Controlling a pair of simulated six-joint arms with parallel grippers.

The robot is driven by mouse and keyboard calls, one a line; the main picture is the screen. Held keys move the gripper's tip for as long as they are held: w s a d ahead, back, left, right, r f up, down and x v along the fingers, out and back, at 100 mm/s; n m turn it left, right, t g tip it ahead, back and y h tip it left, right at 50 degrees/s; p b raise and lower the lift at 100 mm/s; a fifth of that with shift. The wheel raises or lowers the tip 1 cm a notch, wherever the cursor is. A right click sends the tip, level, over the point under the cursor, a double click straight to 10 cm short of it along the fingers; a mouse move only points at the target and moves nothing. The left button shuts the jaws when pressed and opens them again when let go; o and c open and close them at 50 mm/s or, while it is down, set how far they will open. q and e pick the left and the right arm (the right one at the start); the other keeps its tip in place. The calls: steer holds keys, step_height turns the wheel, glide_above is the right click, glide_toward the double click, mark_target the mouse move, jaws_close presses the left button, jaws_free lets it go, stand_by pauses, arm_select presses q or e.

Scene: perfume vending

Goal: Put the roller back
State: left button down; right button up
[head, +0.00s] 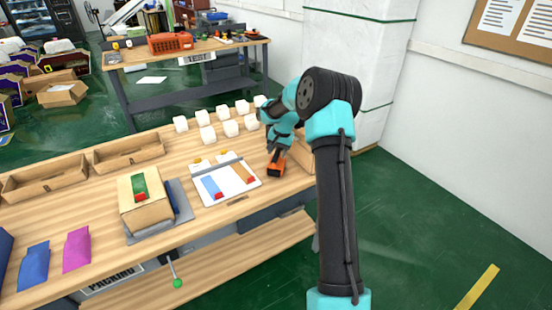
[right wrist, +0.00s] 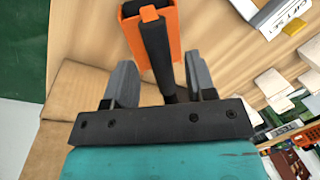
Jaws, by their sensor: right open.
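The roller (head: 276,168), orange and black, is at the right end of the wooden table, just below my right gripper (head: 279,146). In the right wrist view the roller's black handle (right wrist: 156,55) runs between the two grey fingers of my right gripper (right wrist: 160,72), with a gap on each side. Its orange part (right wrist: 134,28) lies beyond the fingertips. The right gripper is open, and I cannot tell whether the roller touches it. My left gripper is not in view.
A white board (head: 227,190) with blue and orange strips lies left of the roller. Several white blocks (head: 230,128) stand behind. A cardboard box (head: 146,210) sits on a grey plate further left. Another cardboard box (right wrist: 70,130) is beside my right gripper.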

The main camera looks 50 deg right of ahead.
mark_target(281, 165)
step_height(281, 165, up, 9)
steer(key=s, duration=0.1)
steer(key=shift+s+d+f, duration=0.2)
steer(key=shift+d, duration=0.2)
stand_by(0.3)
